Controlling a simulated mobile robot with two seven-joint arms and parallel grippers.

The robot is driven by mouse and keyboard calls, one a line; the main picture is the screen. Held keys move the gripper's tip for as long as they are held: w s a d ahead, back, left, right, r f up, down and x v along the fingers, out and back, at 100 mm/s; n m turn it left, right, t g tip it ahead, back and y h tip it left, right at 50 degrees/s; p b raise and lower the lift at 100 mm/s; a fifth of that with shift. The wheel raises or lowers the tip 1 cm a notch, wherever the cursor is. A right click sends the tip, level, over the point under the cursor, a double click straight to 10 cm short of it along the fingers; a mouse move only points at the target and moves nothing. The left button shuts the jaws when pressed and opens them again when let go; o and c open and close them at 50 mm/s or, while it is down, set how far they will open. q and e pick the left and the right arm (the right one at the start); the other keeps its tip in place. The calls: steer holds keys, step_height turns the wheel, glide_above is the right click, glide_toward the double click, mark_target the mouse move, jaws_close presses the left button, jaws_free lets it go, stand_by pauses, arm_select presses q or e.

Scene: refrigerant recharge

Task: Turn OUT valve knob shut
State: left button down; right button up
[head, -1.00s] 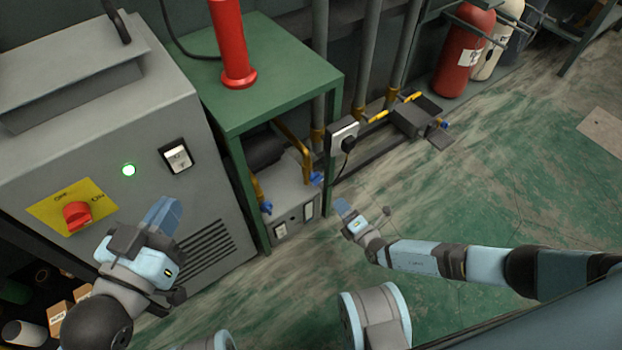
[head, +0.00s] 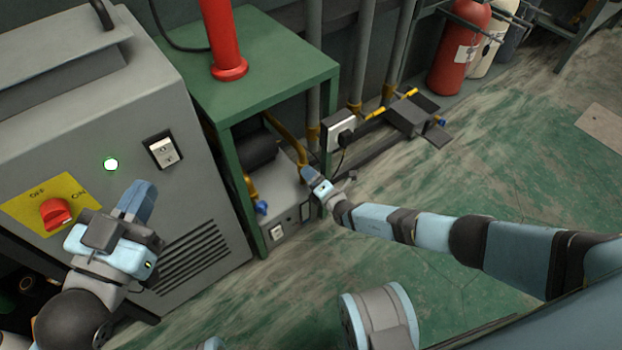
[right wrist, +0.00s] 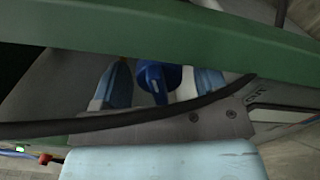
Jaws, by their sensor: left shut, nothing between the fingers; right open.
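A grey unit (head: 285,205) stands under the green table, with a blue valve knob (head: 261,208) on its left pipe. A second blue knob (right wrist: 158,78) shows in the right wrist view, between the two fingers of my right gripper (right wrist: 160,84). The gripper is open, its fingers on either side of this knob; whether they touch it I cannot tell. In the head view my right gripper (head: 309,174) is at the unit's right end and hides that knob. My left gripper (head: 143,198) is shut and empty in front of the grey cabinet.
The green table (head: 275,75) has an edge and leg close to my right gripper. A black cable (right wrist: 120,124) crosses the right wrist view. The grey cabinet (head: 190,205) has a red switch (head: 56,213).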

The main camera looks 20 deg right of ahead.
steer(key=shift+w, duration=0.1)
steer(key=c, duration=0.9)
steer(key=shift+o, duration=0.2)
steer(key=shift+n, duration=0.8)
steer(key=o, duration=0.9)
steer(key=shift+c, duration=0.2)
